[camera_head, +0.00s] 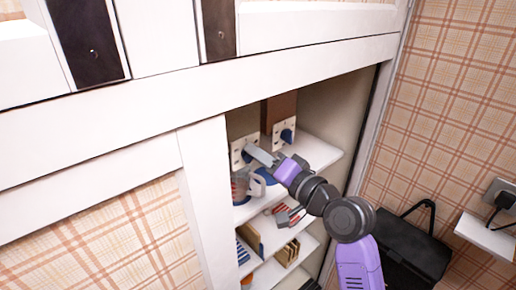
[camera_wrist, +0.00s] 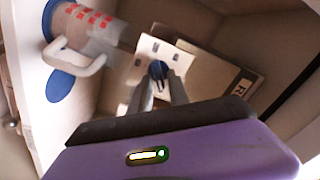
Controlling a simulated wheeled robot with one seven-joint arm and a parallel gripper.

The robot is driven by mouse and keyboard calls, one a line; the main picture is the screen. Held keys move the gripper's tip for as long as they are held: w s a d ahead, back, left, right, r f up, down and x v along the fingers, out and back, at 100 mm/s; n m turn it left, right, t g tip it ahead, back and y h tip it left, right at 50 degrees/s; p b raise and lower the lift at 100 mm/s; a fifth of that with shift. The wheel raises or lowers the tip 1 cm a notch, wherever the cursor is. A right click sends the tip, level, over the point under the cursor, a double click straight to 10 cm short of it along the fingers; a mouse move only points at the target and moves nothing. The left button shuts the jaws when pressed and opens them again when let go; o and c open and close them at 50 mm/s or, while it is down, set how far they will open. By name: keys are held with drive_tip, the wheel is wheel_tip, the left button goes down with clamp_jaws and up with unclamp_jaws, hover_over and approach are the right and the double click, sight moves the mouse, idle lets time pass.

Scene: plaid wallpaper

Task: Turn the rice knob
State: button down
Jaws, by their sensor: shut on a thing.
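The gripped knob (camera_wrist: 158,70) is small, round and dark blue, on a white front plate (camera_wrist: 147,52) with small holes. The plate belongs to a pale box (camera_wrist: 222,80) whose side label begins with "R"; the rest is unreadable. In the head view this plate (camera_head: 237,151) is the left of two on the upper shelf. My gripper (camera_wrist: 160,80) is shut with its two fingertips on either side of the knob; it also shows in the head view (camera_head: 262,157). A second dark blue knob (camera_head: 287,136) sits on the right plate, apart from my gripper.
A clear jug (camera_wrist: 98,35) with red marks and a white handle stands close beside the gripped plate. Lower shelves (camera_head: 268,225) hold striped and brown items. The white cabinet post (camera_head: 207,185) bounds the opening on the left. A black bag (camera_head: 412,250) is at right.

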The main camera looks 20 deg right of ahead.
drive_tip(key=shift+d+m+p, duration=0.1)
drive_tip(key=shift+m+p, duration=0.3)
drive_tip(key=shift+m, duration=0.4)
drive_tip(key=c, duration=1.5)
unclamp_jaws()
drive_tip(key=shift+f, duration=0.1)
drive_tip(key=b+v, duration=0.2)
drive_tip(key=v, duration=0.5)
drive_tip(key=shift+s, duration=0.35)
